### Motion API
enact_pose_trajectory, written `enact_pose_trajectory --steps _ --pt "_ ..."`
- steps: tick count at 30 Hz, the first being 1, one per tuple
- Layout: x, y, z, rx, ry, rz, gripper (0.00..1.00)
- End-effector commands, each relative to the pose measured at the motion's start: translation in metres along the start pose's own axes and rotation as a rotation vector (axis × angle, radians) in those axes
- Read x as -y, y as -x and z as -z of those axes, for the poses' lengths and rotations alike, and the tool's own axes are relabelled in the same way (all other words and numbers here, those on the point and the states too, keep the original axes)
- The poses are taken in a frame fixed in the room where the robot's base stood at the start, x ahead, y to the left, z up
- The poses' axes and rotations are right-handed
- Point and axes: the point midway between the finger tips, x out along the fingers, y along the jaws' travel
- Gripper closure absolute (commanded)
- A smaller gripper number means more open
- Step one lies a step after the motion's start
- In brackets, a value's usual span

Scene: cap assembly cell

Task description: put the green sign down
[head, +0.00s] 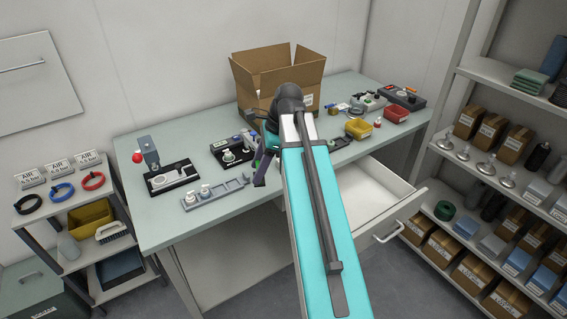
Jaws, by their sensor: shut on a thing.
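My gripper (262,170) is over the front part of the workbench, to the right of the grey tray strip. It is partly hidden behind my own arm. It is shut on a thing. A thin green edge (257,163) shows at the jaws and looks like the green sign. The rest of the sign is hidden, and I cannot tell whether it touches the bench.
The workbench (160,225) holds an open cardboard box (255,85) at the back. A grey tray strip (215,195) with white caps lies left of my gripper. Yellow (358,128) and red (396,113) bins stand right. An open drawer (375,190) juts out in front.

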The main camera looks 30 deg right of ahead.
Motion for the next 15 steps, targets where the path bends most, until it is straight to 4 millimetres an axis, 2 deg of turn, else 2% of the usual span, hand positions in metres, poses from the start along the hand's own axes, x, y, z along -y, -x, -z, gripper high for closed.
enact_pose_trajectory --steps 1,3,15 --pt "0.002 -0.001 -0.017 0.000 0.042 -0.019 0.73" --pt "0.001 -0.006 -0.035 -0.001 0.103 -0.043 0.73" --pt "-0.007 -0.040 -0.139 -0.004 0.537 -0.218 0.73"
